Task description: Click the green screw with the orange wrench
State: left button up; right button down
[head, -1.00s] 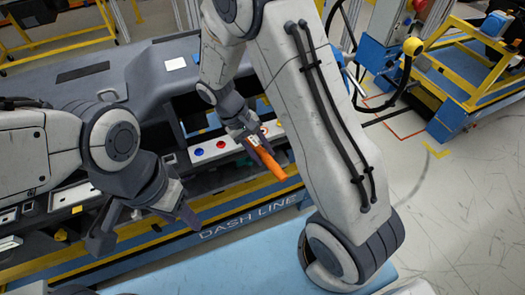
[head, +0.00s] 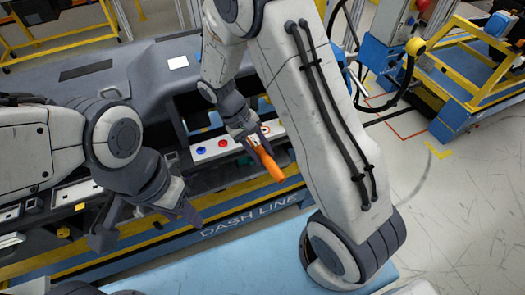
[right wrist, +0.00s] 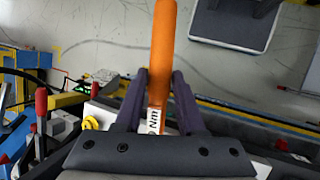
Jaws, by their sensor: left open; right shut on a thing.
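My right gripper (head: 255,146) is shut on the orange wrench (head: 270,164) above the front of the dashboard module. The wrench also shows in the right wrist view (right wrist: 162,45), between the two dark fingers, with a white "Nm" label near its grip. The wrench's working end is hidden behind the gripper. A white strip (head: 211,148) on the module carries a blue screw (head: 201,151) and a red screw (head: 222,143), left of my right gripper. My left gripper (head: 148,225) is open and empty at the lower left.
The dark dashboard module (head: 130,75) fills the middle left. A blue "DASH LINE" edge (head: 250,220) runs along its front. A yellow knob (right wrist: 91,123) shows at the lower left in the right wrist view. The floor at the right is mostly clear.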

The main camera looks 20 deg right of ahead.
jog(key=shift+a+m, duration=0.3)
dwell(0.7)
jog(key=shift+d+r+n, duration=0.1)
jog(key=shift+d+n, duration=0.3)
jog(key=shift+r+p, duration=2.85)
jog(key=shift+r, duration=0.15)
jog(key=shift+f, duration=0.1)
